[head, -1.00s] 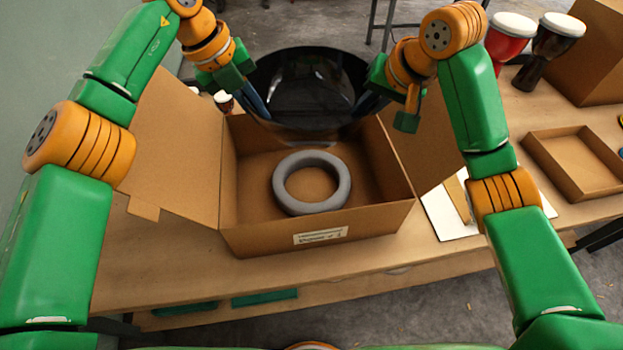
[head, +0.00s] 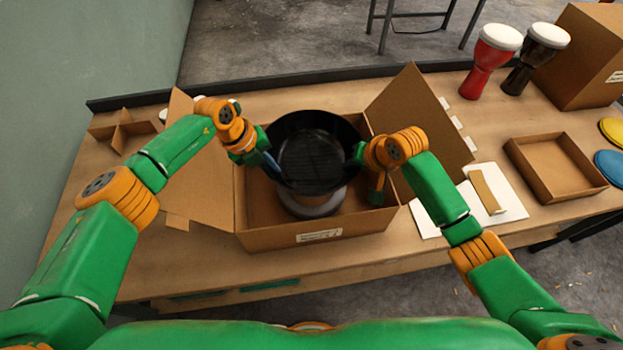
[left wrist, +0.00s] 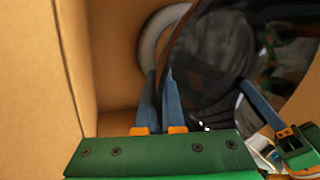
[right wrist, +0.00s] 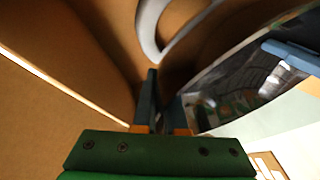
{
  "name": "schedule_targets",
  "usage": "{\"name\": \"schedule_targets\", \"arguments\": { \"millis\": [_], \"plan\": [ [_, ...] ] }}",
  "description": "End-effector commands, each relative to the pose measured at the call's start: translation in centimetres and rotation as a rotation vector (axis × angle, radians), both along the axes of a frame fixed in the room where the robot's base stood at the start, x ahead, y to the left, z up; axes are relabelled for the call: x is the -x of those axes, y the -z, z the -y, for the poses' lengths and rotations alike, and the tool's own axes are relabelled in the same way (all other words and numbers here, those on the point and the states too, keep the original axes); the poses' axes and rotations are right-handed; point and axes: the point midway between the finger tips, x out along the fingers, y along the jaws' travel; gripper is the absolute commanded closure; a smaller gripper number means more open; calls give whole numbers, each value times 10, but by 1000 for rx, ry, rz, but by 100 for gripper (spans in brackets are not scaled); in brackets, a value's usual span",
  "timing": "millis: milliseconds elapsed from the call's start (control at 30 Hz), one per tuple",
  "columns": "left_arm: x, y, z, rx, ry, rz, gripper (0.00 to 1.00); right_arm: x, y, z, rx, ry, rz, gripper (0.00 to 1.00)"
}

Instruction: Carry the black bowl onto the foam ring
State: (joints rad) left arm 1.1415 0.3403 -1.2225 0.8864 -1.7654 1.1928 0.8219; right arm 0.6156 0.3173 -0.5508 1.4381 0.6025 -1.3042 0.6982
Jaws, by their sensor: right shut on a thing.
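The black bowl (head: 312,160) hangs roughly level in the open cardboard box, between my two grippers. The grey foam ring (head: 312,208) lies on the box floor below it. The bowl hides most of the ring in the head view; part of the ring shows in the left wrist view (left wrist: 152,42) and the right wrist view (right wrist: 150,28). My left gripper (head: 270,163) is shut on the bowl's left rim, which runs between its fingers. My right gripper (head: 360,152) is shut on the right rim. I cannot tell whether the bowl touches the ring.
The cardboard box (head: 320,236) has side flaps spread left and right. To its right are a white sheet (head: 508,196), a shallow cardboard tray (head: 555,168), and red (head: 490,65) and black (head: 533,60) goblet drums. A cardboard divider (head: 122,130) lies at the far left.

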Motion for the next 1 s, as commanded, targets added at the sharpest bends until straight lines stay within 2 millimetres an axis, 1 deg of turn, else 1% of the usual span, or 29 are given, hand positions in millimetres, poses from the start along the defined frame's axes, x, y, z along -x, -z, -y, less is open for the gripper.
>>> {"name": "schedule_targets", "arguments": {
  "millis": [33, 300, 1000],
  "plan": [
    [-1, 0, -3, -4, -5, 2, 100, 0, 1, 2, 5, 2, -2, 100],
    [-1, 4, -2, -3, -5, 0, 100, 0, 5, 2, 6, 3, -4, 100],
    [-1, 45, -2, -3, -5, -1, 100, 0, 46, 2, 5, 2, -5, 100]
  ]
}}
